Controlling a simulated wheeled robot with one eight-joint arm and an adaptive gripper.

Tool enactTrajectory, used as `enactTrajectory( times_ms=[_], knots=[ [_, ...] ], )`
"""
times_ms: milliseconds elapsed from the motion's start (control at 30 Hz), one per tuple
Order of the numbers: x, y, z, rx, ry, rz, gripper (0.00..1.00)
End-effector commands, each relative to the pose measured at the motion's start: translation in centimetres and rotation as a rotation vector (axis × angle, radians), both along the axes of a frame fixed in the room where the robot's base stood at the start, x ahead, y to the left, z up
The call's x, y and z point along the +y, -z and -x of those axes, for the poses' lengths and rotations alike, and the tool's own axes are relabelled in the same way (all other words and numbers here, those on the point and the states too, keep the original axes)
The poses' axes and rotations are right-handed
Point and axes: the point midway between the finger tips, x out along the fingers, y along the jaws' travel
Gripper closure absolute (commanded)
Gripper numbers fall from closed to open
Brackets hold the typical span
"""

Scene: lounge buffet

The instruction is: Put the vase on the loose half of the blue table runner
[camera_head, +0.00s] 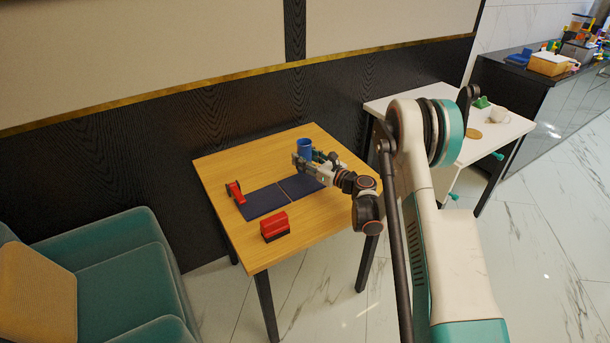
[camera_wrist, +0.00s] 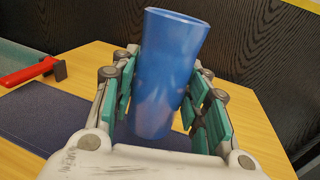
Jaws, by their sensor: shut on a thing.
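The vase is a plain blue cylinder (camera_head: 304,147), close up in the wrist view (camera_wrist: 168,70), where it leans slightly to the right. My gripper (camera_head: 308,162) has its green-padded fingers (camera_wrist: 165,100) shut around the vase from both sides. The vase is at the far edge of the runner's right half; I cannot tell whether its base touches anything. The dark blue table runner (camera_head: 263,201) lies flat on the wooden table, with a seam across its middle. My gripper covers part of its right half. The runner also shows in the wrist view (camera_wrist: 45,115).
A red-handled object with a dark head (camera_head: 235,192) lies at the runner's left end. A red block with a dark base (camera_head: 274,225) stands in front of the runner. The wooden table (camera_head: 325,220) has bare room at front right. A white table (camera_head: 400,101) stands behind right.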

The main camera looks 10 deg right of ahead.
Motion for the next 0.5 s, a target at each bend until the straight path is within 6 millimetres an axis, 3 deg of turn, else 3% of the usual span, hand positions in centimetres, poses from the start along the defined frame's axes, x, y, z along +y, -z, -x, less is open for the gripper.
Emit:
enactTrajectory(
  times_ms=[267,500],
  knots=[
    [0.0,2.0,0.0,0.0,0.0,0.0,0.88],
    [0.0,5.3,0.0,0.0,0.0,0.0,0.88]
  ],
)
